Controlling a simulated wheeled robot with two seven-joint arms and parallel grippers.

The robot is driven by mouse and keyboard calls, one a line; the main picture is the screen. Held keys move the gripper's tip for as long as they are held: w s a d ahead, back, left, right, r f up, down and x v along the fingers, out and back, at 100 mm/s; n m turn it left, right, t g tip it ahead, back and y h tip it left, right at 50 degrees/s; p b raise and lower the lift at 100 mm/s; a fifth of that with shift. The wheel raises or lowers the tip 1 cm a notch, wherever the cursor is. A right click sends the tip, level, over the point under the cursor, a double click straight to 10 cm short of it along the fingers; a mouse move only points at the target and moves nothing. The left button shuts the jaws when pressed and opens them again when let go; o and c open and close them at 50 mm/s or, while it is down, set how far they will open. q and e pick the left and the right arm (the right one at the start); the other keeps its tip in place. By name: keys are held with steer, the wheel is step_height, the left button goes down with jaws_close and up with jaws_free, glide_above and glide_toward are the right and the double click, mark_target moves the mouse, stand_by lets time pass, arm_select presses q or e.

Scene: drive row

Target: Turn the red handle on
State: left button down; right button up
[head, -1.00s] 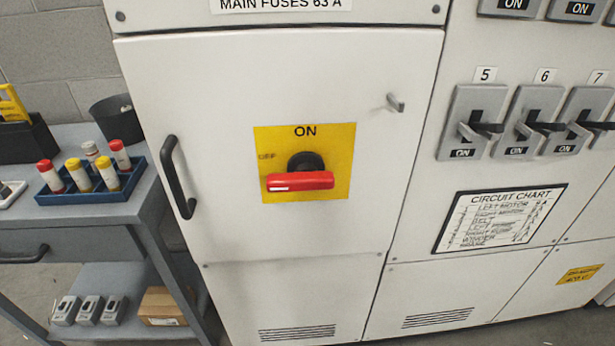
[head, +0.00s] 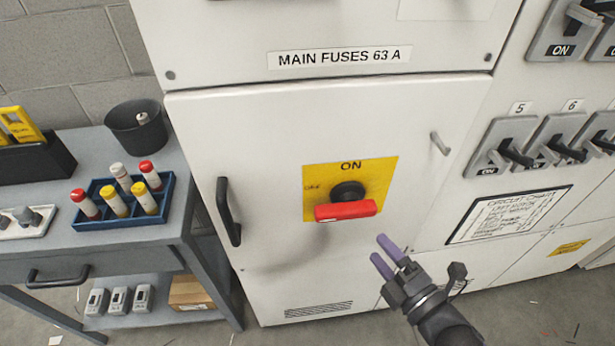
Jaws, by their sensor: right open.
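The red handle (head: 346,211) sits on a black hub on the yellow plate (head: 377,174) of the white cabinet door (head: 265,130). It lies level, crosswise below the hub. ON is printed at the plate's top and OFF at its left. My right gripper (head: 381,254) has purple fingers and is open and empty. It is below and to the right of the red handle, apart from it, in front of the lower door. My left gripper is not in view.
A black door pull (head: 228,211) is left of the plate and a small grey latch (head: 440,143) right of it. A grey cart (head: 150,245) with a blue fuse tray (head: 122,222) stands at left. Grey switches (head: 503,145) line the right panel.

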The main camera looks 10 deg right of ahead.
mark_target(354, 217)
steer(key=x, duration=0.3)
steer(key=b+x, duration=0.1)
steer(key=x, duration=0.2)
steer(key=r+x, duration=0.1)
steer(key=x, duration=0.3)
steer(key=shift+s, duration=0.1)
jaws_close()
